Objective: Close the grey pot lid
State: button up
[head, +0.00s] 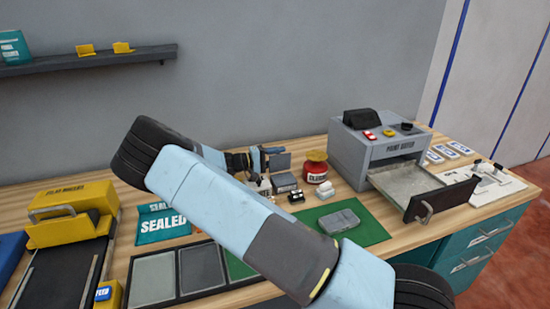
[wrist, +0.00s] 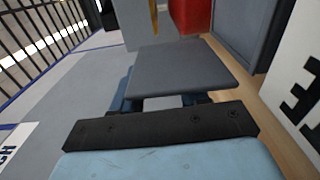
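My gripper (head: 266,156) is over the back of the workbench, at the end of my arm. A flat dark grey panel (head: 280,161) is right at its fingertips. In the wrist view the grey panel (wrist: 185,72) lies across the front of my gripper and covers most of the fingers; only bits of blue show at its edges. I cannot tell whether the fingers grip it or only touch it. A small grey box (head: 285,181) stands just below the panel in the head view. It may be the pot with this panel as its raised lid; the join is not clear.
A red jar (head: 317,173) stands close to the right of the grey box. Small white and black pieces (head: 296,196) lie in front. A grey case (head: 340,221) rests on a green mat (head: 372,232).

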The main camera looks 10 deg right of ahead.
jog(key=shift+a, duration=0.2)
jog(key=a, duration=0.4)
jog(key=s+a, duration=0.1)
jog(key=a, duration=0.3)
jog(key=s+a, duration=0.1)
jog(key=a, duration=0.3)
jog(key=shift+a, duration=0.4)
jog(key=shift+s+a, duration=0.1)
jog(key=shift+a, duration=0.15)
jog(key=shift+c, duration=0.3)
